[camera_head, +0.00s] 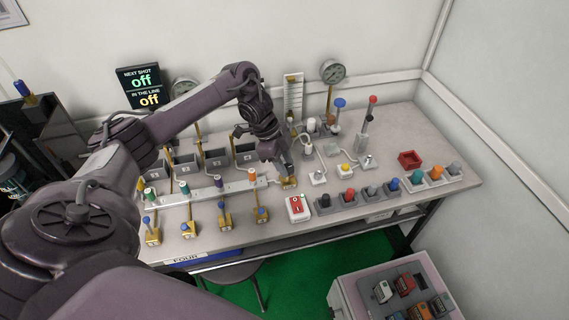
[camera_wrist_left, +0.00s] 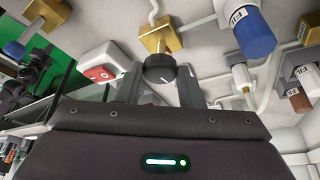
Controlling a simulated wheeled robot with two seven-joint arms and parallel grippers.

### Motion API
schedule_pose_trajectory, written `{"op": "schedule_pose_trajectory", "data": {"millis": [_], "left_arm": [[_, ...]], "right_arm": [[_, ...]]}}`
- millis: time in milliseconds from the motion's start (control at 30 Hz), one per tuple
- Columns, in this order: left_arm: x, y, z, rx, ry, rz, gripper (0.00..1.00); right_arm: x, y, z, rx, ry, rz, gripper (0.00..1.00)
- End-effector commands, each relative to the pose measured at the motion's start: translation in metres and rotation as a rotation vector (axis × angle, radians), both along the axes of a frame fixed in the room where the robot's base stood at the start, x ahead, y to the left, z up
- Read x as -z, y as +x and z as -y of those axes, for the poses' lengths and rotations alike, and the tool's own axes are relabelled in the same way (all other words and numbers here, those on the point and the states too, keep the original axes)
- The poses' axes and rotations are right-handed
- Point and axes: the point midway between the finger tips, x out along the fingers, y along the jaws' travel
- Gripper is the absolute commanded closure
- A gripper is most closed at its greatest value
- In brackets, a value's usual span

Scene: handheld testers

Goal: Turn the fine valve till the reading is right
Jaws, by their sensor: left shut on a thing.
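My left gripper (camera_head: 286,178) is shut on a small round black knob (camera_wrist_left: 160,68) with a white mark line. The knob sits on a brass valve body (camera_wrist_left: 158,37), which also shows under the fingers in the head view (camera_head: 289,184). I take this to be the fine valve. In the left wrist view the two fingers (camera_wrist_left: 160,88) stand on either side of the knob. A dark display (camera_head: 140,88) at the back left reads "NEXT SHOT off" and "IN THE LINE off". A round gauge (camera_head: 333,71) stands at the back; its reading is too small to tell. My right gripper is not seen.
A red-and-white switch box (camera_head: 298,208) stands just in front of the gripper. Brass valves with coloured handles (camera_head: 224,220) line the front left. Several coloured-knob blocks (camera_head: 350,196) stand right. A red tray (camera_head: 410,160) lies farther right, near bare bench.

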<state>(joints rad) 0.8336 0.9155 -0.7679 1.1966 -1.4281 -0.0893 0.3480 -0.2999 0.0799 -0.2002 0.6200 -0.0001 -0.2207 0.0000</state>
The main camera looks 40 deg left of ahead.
Motion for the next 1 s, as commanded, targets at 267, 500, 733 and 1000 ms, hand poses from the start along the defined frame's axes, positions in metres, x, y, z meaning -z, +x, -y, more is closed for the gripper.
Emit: {"op": "schedule_pose_trajectory", "data": {"millis": [267, 500, 733, 1000], "left_arm": [[-0.0011, 0.0016, -0.0005, 0.102, 0.000, 0.003, 0.89], [-0.0010, 0.0016, -0.0006, 0.099, 0.000, 0.003, 0.63], [-0.0008, 0.0013, -0.0004, 0.099, -0.001, 0.002, 0.45], [-0.0087, 0.0014, -0.0035, 0.099, 0.001, 0.004, 0.45]], "right_arm": [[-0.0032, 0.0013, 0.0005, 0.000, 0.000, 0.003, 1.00], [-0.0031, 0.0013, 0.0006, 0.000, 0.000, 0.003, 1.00], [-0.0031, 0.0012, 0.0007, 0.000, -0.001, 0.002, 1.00], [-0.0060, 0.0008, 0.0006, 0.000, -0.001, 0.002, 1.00]]}}
